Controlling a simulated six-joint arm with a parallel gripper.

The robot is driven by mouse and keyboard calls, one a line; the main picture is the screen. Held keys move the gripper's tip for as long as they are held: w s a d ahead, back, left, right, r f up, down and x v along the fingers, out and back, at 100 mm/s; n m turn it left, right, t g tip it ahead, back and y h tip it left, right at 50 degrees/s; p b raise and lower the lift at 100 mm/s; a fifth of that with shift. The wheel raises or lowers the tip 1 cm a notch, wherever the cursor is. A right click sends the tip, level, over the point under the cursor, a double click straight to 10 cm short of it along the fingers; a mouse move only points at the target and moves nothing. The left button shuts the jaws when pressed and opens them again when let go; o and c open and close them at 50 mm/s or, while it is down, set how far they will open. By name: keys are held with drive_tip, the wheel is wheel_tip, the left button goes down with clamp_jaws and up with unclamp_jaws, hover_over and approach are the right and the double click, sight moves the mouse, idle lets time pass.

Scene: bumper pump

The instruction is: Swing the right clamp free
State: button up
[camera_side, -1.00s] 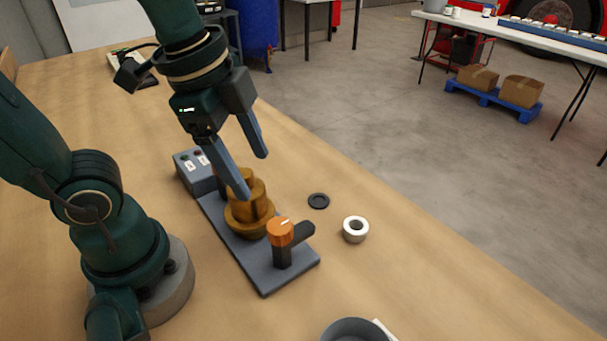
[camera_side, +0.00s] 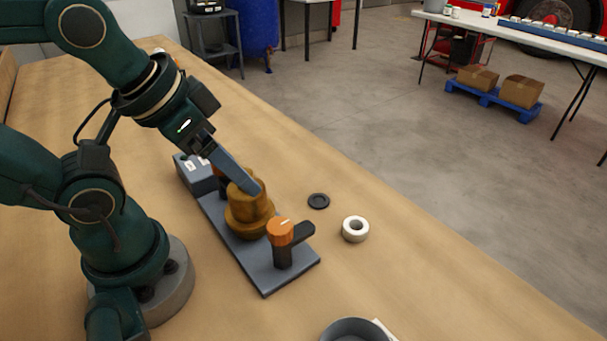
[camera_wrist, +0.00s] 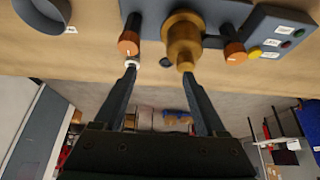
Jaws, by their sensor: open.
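Two clamps with orange knobs flank a brass stepped pump body (camera_side: 250,212) on a grey base plate (camera_side: 268,277). One clamp (camera_side: 281,234) stands at the near end in the side view, its dark arm pointing right, away from the brass body. It is at left in the wrist view (camera_wrist: 129,43). The other clamp (camera_wrist: 235,52), at right in the wrist view, is mostly hidden behind my finger in the side view. My gripper (camera_wrist: 159,68) is open and empty. In the side view its visible finger slants across the top of the brass body; contact is unclear.
A control box (camera_side: 196,173) with buttons stands at the plate's far end. A black ring (camera_side: 318,201) and a white ring (camera_side: 355,229) lie to the right of the plate. A grey round bin (camera_side: 353,331) is at the front.

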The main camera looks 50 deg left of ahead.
drive_tip(key=w+a+m+g, duration=0.1)
drive_tip(key=a, duration=0.1)
drive_tip(key=w+a+m+g, duration=0.1)
drive_tip(key=a+m, duration=0.1)
drive_tip(key=w+a+m+g, duration=0.1)
drive_tip(key=a, duration=0.1)
drive_tip(key=shift+w+a+r+m+y, duration=0.1)
drive_tip(key=shift+a+r+m+y, duration=0.05)
drive_tip(key=shift+r+m+y, duration=0.2)
drive_tip(key=a, duration=0.2)
drive_tip(key=a+f+n+g, duration=0.1)
drive_tip(key=a, duration=0.1)
drive_tip(key=a+f+g, duration=0.1)
drive_tip(key=a, duration=0.1)
drive_tip(key=shift+w+a+f+n, duration=0.1)
drive_tip(key=shift+a+f+n, duration=0.15)
drive_tip(key=shift+a+n, duration=0.15)
drive_tip(key=shift+a+f+g, duration=0.25)
drive_tip(key=shift+f+g, duration=0.05)
drive_tip(key=shift+f, duration=2.45)
clamp_jaws()
